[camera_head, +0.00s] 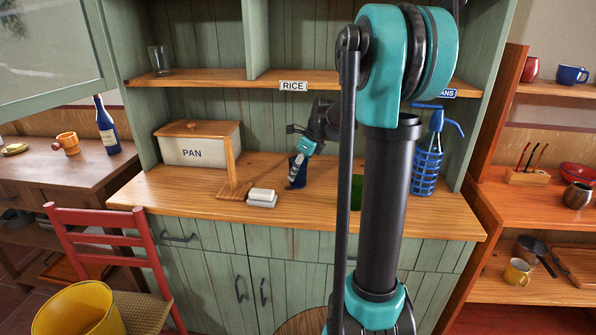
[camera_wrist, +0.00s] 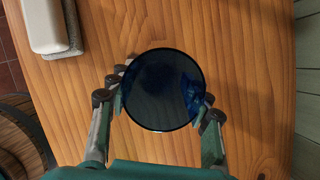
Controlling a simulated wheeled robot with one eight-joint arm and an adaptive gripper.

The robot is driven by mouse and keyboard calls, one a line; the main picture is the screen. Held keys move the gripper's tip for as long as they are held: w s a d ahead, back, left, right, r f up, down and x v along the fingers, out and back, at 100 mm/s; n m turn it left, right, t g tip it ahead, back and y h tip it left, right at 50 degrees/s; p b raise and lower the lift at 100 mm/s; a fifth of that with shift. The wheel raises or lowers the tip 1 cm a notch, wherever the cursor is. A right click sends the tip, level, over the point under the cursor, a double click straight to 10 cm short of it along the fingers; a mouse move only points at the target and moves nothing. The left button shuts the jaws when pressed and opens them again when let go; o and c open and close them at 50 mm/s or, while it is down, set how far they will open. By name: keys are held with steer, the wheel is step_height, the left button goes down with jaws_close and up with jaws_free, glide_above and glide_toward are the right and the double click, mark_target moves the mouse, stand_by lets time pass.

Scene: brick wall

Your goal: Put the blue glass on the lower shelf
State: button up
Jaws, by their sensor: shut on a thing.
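The blue glass (camera_head: 292,168) is at the counter of the green cabinet, partly hidden by my gripper (camera_head: 300,172). In the wrist view the glass (camera_wrist: 164,88) shows from above as a dark round rim, between the two fingers of my gripper (camera_wrist: 160,108). The fingers are shut on its sides. The glass looks upright; I cannot tell whether its base touches the counter (camera_head: 180,195). A wooden shelf (camera_head: 215,81) with a RICE label runs above the counter. My arm hides part of that shelf and the counter.
A clear glass (camera_head: 158,60) stands at the shelf's left end. On the counter are a PAN bread box (camera_head: 190,150), a wooden stand (camera_head: 232,180), a white soap-like block (camera_head: 262,197) and a blue siphon bottle (camera_head: 428,160). A red chair (camera_head: 100,235) stands front left.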

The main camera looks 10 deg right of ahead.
steer(key=o, duration=0.8)
steer(key=shift+f, duration=0.1)
steer(key=o, duration=0.5)
